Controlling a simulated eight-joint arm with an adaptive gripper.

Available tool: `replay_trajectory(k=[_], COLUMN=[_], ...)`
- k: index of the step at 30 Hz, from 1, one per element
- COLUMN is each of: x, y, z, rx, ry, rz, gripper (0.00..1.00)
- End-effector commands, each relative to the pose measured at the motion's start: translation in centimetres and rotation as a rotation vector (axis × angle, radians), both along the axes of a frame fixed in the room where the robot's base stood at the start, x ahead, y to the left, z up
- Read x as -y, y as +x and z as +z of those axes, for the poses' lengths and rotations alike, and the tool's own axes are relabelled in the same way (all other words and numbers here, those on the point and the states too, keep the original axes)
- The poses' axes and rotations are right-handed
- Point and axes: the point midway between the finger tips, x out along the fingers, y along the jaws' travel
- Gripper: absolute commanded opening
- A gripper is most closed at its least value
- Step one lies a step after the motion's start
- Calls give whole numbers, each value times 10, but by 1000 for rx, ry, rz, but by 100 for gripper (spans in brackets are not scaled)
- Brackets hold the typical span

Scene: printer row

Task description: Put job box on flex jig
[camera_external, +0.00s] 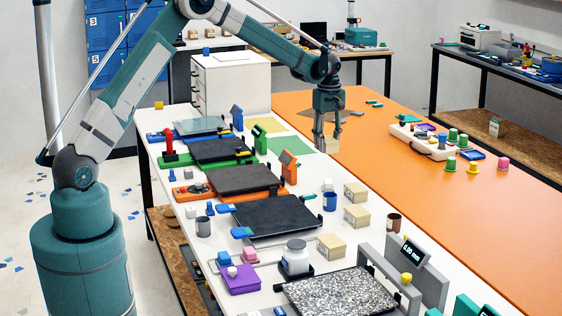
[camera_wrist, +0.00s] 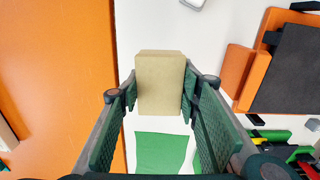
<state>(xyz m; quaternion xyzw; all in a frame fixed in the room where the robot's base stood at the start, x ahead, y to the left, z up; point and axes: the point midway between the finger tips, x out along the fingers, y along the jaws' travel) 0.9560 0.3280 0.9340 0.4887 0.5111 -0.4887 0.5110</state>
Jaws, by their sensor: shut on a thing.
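My gripper (camera_external: 328,118) points down over the far part of the white table. It is shut on a tan box (camera_wrist: 160,70), taken as the job box, which sits between both green finger pads in the wrist view. The box (camera_external: 328,144) is partly hidden by the fingers in the external view; I cannot tell its exact height above the table. No label marks the flex jig, so I cannot tell which item it is. A green mat (camera_external: 291,144) lies left of the box and also shows in the wrist view (camera_wrist: 158,150).
Printers with dark beds line the white table: green (camera_external: 222,150), orange (camera_external: 243,179) and blue (camera_external: 277,216). A speckled plate (camera_external: 340,294) lies in front. More tan boxes (camera_external: 356,192) stand along the right side. The orange surface (camera_external: 420,190) has wide free room.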

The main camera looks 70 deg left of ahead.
Motion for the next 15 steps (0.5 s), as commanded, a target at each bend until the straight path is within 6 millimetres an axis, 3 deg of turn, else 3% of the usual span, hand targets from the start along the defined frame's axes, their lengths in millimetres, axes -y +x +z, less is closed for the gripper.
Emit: replay_trajectory(k=[8, 15], x=[-48, -112], y=[-26, -66], z=[7, 15], rx=[0, 0], ry=[0, 0], rz=[0, -6], gripper=[20, 20])
